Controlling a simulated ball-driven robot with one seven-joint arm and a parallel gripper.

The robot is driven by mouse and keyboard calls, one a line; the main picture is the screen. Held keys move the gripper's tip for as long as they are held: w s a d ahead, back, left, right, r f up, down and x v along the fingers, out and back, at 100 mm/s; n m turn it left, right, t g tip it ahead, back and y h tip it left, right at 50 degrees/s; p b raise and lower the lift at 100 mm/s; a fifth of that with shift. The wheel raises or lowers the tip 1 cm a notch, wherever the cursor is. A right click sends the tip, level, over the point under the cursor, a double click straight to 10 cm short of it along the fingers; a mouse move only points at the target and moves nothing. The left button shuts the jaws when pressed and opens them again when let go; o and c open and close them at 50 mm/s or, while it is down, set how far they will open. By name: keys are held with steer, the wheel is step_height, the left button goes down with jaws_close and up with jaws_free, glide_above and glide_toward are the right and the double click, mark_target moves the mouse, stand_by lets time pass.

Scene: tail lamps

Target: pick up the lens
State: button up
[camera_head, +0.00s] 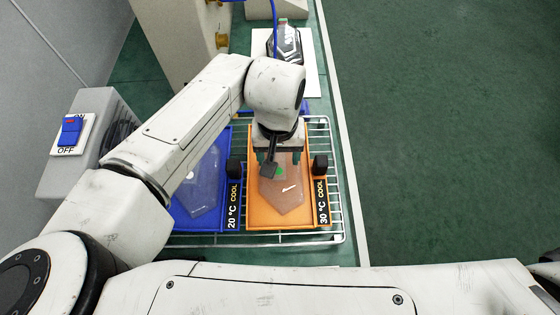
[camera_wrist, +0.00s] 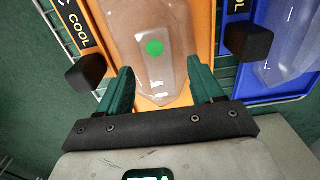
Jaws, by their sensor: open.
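A clear lens (camera_head: 285,200) with a green dot lies in the orange tray (camera_head: 255,215), which is labelled 30 °C COOL. It also shows in the wrist view (camera_wrist: 145,25), pale and see-through. My gripper (camera_head: 279,158) is over the far end of this lens. In the wrist view, the gripper's green fingers (camera_wrist: 160,82) are apart, one on each side of the lens's narrow end. I cannot tell whether they touch it. A second clear lens (camera_head: 203,190) lies in the blue tray (camera_head: 180,217), labelled 20 °C COOL, partly hidden by my arm.
Both trays sit on a wire rack (camera_head: 335,232). Black knobs (camera_head: 320,165) stand beside them. A dark lamp part (camera_head: 287,45) lies on a white plate (camera_head: 262,42) at the back. A switch box (camera_head: 72,135) is at left. Green floor is clear at right.

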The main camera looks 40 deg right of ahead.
steer(key=shift+f, duration=0.6)
steer(key=shift+f, duration=0.15)
steer(key=shift+c, duration=0.5)
jaws_close()
